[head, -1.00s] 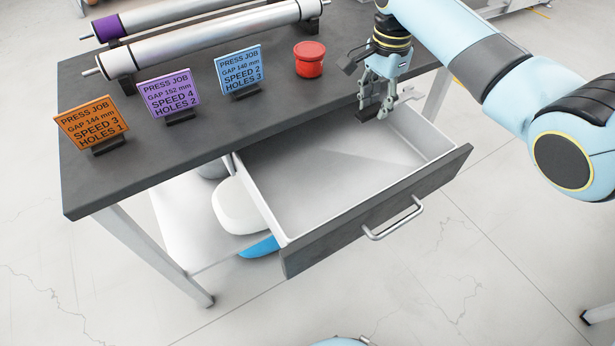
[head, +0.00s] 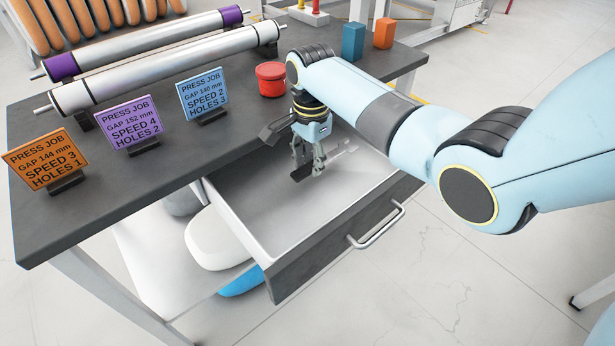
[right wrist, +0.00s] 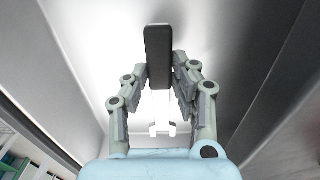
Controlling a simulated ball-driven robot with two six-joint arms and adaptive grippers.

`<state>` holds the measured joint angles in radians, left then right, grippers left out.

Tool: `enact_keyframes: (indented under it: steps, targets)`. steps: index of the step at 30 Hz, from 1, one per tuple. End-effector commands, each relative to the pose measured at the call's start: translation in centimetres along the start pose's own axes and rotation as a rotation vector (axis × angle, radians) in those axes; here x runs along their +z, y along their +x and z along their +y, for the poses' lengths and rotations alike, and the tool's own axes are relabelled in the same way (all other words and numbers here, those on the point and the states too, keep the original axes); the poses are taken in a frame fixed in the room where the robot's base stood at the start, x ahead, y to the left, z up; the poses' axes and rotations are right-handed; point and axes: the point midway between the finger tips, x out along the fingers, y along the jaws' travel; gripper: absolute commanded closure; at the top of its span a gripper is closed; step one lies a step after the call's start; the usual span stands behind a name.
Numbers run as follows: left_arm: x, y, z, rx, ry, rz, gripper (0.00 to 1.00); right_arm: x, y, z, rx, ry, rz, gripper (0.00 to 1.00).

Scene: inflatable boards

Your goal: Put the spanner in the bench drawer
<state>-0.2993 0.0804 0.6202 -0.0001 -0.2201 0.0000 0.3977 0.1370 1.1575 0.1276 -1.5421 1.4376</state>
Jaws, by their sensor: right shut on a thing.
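The spanner has a black handle (head: 302,172) and a silver open end (head: 341,150). My right gripper (head: 310,168) is shut on it, over the inside of the open bench drawer (head: 245,218). In the right wrist view the black handle (right wrist: 158,50) sticks out past the fingertips (right wrist: 167,84), and the silver end shows between the fingers. I cannot tell whether the spanner touches the drawer floor. The drawer has pale inner walls, a dark front and a metal handle (head: 377,227). Nothing else shows in it. My left gripper is not in view.
The dark bench top (head: 95,222) carries orange, purple and blue job cards (head: 204,95), two rollers (head: 165,68), a red tub (head: 271,78), and blue (head: 352,42) and orange blocks (head: 383,32). A white rounded thing (head: 213,240) lies on the shelf below.

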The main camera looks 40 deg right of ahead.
Motion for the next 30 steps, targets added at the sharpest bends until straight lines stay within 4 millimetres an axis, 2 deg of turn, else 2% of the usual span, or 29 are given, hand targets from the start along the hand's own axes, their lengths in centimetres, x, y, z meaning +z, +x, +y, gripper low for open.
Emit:
enact_keyframes:
  steps: [4, 9, 11, 22, 23, 27, 30]
  targets:
    - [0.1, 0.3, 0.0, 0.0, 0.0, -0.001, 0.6, 0.6, 0.9, -0.2, -0.001, 0.0, 0.001, 1.0]
    - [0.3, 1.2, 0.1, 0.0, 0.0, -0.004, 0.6, 0.6, 3.7, -0.2, 0.0, 0.0, 0.0, 1.0]
    - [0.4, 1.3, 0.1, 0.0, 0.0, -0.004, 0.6, 0.6, 4.2, -0.2, 0.0, 0.0, 0.0, 1.0]
    - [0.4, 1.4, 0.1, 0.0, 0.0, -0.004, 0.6, 0.5, 4.5, -0.2, -0.002, 0.0, 0.001, 1.0]
    - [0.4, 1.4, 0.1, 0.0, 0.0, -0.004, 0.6, 0.5, 4.5, -0.2, -0.002, 0.0, 0.001, 0.72]
    - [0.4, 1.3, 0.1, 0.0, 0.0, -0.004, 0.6, 0.5, 4.5, -0.2, -0.002, 0.0, 0.001, 0.54]
    - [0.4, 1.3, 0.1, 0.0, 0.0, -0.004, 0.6, 0.5, 4.5, -0.2, -0.001, 0.0, 0.001, 0.52]
